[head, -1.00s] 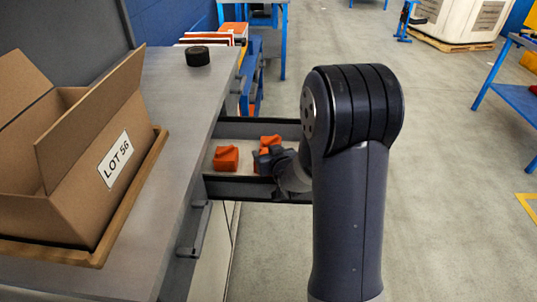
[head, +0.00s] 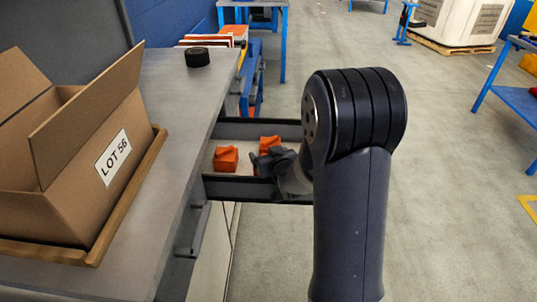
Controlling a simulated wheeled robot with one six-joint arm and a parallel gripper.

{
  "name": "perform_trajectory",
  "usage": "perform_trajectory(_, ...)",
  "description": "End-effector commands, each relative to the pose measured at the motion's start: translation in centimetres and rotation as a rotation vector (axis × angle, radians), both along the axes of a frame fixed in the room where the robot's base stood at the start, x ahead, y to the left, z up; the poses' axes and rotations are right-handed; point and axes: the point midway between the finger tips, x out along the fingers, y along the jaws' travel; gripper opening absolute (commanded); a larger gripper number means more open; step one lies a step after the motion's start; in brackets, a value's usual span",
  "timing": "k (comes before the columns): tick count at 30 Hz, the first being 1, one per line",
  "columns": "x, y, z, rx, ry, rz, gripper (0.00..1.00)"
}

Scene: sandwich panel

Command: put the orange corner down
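An open drawer (head: 252,187) juts out from the bench and holds orange corner pieces. One orange corner (head: 225,159) sits at the drawer's left side. Another orange corner (head: 269,143) sits farther back, just behind my gripper. My gripper (head: 262,162) is low inside the drawer, right of the first corner. A small bit of orange shows at its fingers, mostly hidden by them. The fingers are too small and dark to tell whether they are open or shut on it.
A cardboard box (head: 75,140) labelled LOT 56 stands in a wooden tray (head: 132,190) on the grey bench (head: 185,110). A dark roll (head: 197,57) lies at the bench's far end.

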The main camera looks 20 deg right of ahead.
Motion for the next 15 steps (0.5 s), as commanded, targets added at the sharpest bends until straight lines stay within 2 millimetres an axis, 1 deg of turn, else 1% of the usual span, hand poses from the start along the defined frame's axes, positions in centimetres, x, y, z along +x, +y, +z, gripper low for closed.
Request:
perform_trajectory(1,-0.5,0.0,-1.2,-0.007,0.029,0.004,0.80)
perform_trajectory(4,-0.5,0.0,-1.3,-0.008,0.029,0.004,0.82)
perform_trajectory(10,-0.5,0.0,-1.2,-0.009,0.029,0.005,0.82)
perform_trajectory(15,-0.5,0.0,-0.1,-0.009,0.029,0.005,0.82)
